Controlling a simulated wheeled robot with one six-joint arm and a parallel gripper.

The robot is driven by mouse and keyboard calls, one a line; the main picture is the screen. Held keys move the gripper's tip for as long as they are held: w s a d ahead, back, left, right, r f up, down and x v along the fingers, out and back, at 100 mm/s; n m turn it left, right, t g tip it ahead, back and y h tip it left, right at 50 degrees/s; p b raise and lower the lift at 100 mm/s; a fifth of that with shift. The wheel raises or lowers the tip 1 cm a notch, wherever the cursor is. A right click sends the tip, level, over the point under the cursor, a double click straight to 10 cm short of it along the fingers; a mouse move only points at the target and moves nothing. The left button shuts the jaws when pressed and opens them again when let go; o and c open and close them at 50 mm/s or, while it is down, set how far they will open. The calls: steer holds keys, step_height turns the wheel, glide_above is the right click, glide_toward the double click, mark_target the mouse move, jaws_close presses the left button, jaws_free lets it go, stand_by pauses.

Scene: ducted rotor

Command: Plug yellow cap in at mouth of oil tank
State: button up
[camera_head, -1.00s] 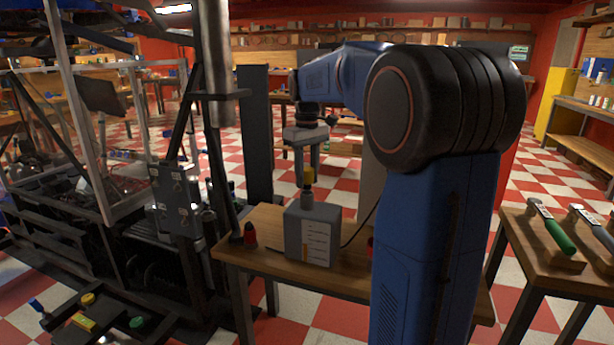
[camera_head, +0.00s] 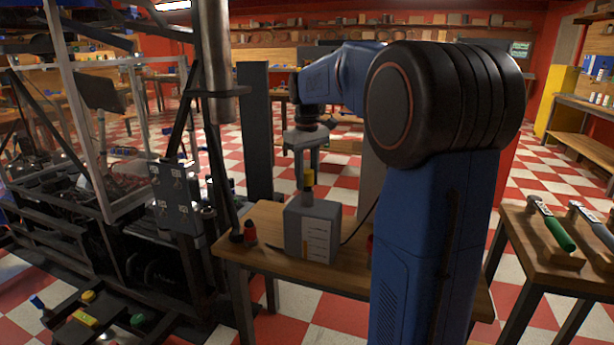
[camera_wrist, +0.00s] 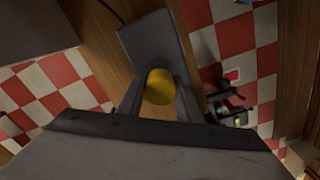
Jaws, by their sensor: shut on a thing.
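The yellow cap (camera_head: 308,179) is held between the fingers of my gripper (camera_head: 307,172), which points down. In the wrist view the cap (camera_wrist: 160,86) shows as a yellow disc between the two dark fingers of my gripper (camera_wrist: 159,92). The oil tank (camera_head: 313,233) is a grey box with a pale marked label on its front and a short grey neck on top. It stands on a wooden table. The cap is upright right at the top of the neck; I cannot tell whether it is seated or only touching. The wrist view shows part of the tank (camera_wrist: 157,42); its mouth is hidden.
The wooden table (camera_head: 262,258) also holds a small red and black item (camera_head: 250,234) left of the tank. A dark machine frame (camera_head: 190,215) stands to the left. Another table (camera_head: 557,240) with green-handled and grey-handled tools is at the right.

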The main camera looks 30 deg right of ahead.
mark_target(307, 171)
steer(key=shift+f, duration=0.4)
steer(key=shift+r, duration=0.1)
steer(key=shift+r, duration=0.8)
steer(key=shift+f, duration=0.95)
stand_by(0.6)
steer(key=o, duration=1.1)
step_height(307, 171, up, 17)
steer(key=shift+r, duration=0.2)
